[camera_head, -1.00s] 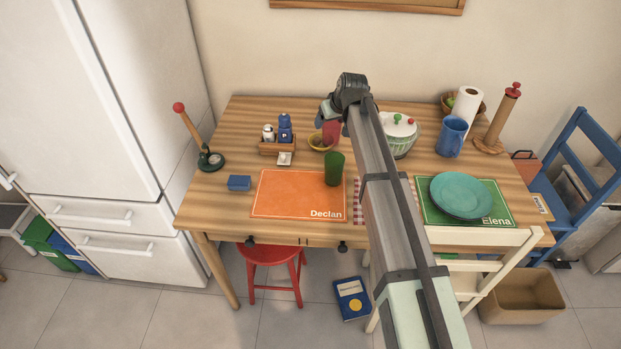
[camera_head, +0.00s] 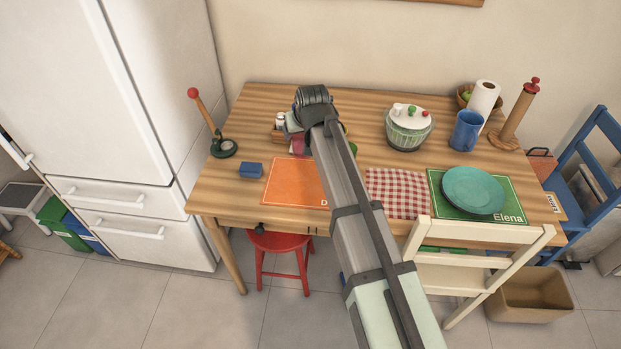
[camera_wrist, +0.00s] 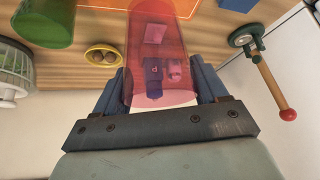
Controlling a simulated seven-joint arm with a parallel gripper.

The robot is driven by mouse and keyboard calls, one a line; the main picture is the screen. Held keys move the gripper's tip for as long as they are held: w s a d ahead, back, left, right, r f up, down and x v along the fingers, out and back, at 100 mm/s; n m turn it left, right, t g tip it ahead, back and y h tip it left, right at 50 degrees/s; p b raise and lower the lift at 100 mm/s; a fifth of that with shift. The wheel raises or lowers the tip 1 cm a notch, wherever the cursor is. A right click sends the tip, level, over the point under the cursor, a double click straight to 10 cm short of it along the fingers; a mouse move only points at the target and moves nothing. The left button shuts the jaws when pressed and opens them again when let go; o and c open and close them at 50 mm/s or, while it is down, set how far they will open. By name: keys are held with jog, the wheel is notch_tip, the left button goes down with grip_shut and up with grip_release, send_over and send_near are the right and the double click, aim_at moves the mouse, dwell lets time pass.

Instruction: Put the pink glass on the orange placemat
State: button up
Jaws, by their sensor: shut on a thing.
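The pink glass (camera_head: 297,146) is translucent and shows just below my gripper (camera_head: 299,126) in the head view, partly hidden by the arm. In the wrist view my gripper (camera_wrist: 160,90) is shut on the pink glass (camera_wrist: 160,50), with a finger on each side. The glass is in front of the condiment caddy, behind the orange placemat. The orange placemat (camera_head: 290,182) lies at the front of the table, its right part hidden by my arm. Its edge shows at the top of the wrist view (camera_wrist: 203,4).
A green glass (camera_wrist: 45,20) stands near the placemat, mostly hidden by my arm in the head view. A yellow bowl (camera_wrist: 103,55) is close to my gripper. A blue block (camera_head: 251,170) lies left of the placemat. The placemat's visible left part is clear.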

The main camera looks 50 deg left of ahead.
jog(key=shift+f, duration=4.95)
jog(key=shift+f, duration=0.1)
jog(key=o, duration=1.2)
jog(key=v, duration=1.2)
